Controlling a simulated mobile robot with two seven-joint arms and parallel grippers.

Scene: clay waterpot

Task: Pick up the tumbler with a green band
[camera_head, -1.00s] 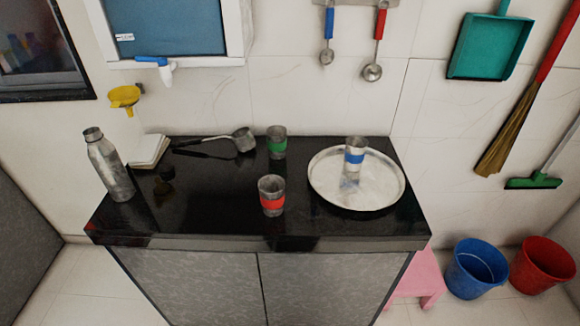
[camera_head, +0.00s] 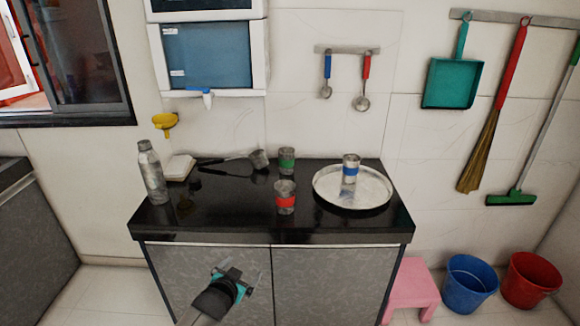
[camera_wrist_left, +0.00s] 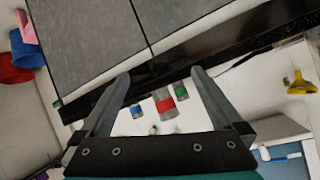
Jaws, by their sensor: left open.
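The tumbler with a green band (camera_head: 287,162) stands upright at the back middle of the black counter (camera_head: 235,217). It also shows in the left wrist view (camera_wrist_left: 181,92), small and between the jaws in the picture. My left gripper (camera_head: 243,273) is open and empty in front of the cabinet doors, below the counter top and well short of the tumbler. Its two spread fingers also show in the left wrist view (camera_wrist_left: 160,76). My right gripper is not in view.
A red-banded tumbler (camera_head: 285,201) stands in front of the green-banded one. A blue-banded tumbler (camera_head: 350,171) stands on a round steel tray (camera_head: 362,201) at right. A pink stool (camera_head: 411,283) is beside the cabinet.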

